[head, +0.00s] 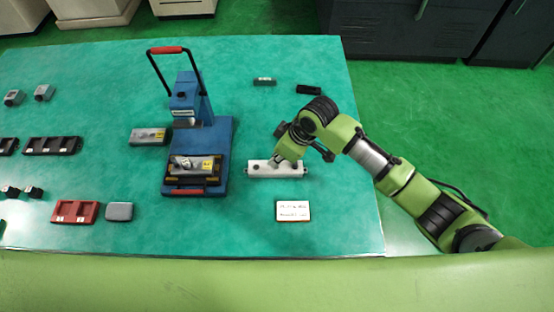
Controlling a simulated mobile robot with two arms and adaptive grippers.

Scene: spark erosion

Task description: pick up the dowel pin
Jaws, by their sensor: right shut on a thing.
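My right gripper (281,161) reaches in from the right and points down at a pale grey block (262,170) on the green table. Its fingertips are at the middle of the block and cover part of it. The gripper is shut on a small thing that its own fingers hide. I cannot make out the dowel pin clearly, nor whether what is held is clear of the block. The block lies flat, with small dark marks near its ends. My left gripper is not in view.
A blue press (219,150) with a black, red-gripped handle stands left of the block. A white label card (293,211) lies in front of the block. Small dark parts (309,90) lie behind. A red tray (72,211) and grey box (119,211) lie front left.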

